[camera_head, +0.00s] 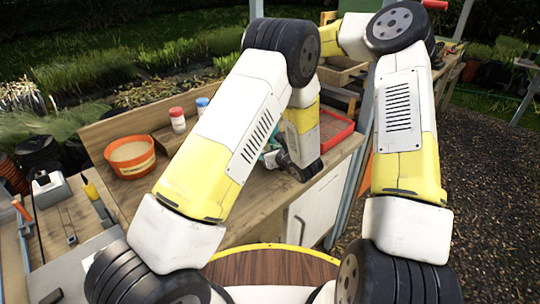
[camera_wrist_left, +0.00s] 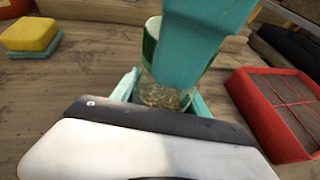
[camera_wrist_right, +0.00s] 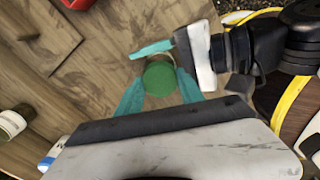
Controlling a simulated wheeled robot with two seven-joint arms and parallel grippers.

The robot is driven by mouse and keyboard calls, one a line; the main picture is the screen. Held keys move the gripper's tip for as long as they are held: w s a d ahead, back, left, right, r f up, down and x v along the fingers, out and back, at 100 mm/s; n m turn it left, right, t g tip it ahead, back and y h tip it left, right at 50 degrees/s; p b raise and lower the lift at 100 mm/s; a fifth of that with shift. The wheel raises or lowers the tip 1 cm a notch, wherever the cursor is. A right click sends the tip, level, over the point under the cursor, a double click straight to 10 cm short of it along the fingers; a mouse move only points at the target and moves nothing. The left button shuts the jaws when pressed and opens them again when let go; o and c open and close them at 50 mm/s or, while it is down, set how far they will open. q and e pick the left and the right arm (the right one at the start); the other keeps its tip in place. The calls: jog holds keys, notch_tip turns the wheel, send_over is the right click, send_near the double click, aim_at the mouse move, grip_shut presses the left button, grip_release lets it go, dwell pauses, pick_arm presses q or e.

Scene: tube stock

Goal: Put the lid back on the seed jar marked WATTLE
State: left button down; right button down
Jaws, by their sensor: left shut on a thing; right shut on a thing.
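In the left wrist view, a clear glass jar (camera_wrist_left: 165,92) with pale bits inside and a green band stands between the teal fingers of my left gripper (camera_wrist_left: 163,97), which is shut on it. A teal finger of my right gripper covers part of the jar there. In the right wrist view, a round green lid (camera_wrist_right: 160,78) is held between the fingers of my right gripper (camera_wrist_right: 160,90), close by my left gripper (camera_wrist_right: 150,50). The lid hides most of the jar; I cannot tell whether they touch. No name is readable. In the head view my arms hide most of this.
A red tray (camera_wrist_left: 262,118) is right of the jar in the left wrist view, with a yellow sponge (camera_wrist_left: 30,33) to the left. In the head view, an orange tub (camera_head: 131,171), a red-capped jar (camera_head: 177,120) and a blue-capped jar (camera_head: 202,104) stand on the bench's left half.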

jog(key=m, duration=1.7)
jog(key=shift+m, duration=0.3)
jog(key=c, duration=0.7)
grip_release()
jog(key=shift+c, duration=0.2)
jog(key=shift+r, duration=2.2)
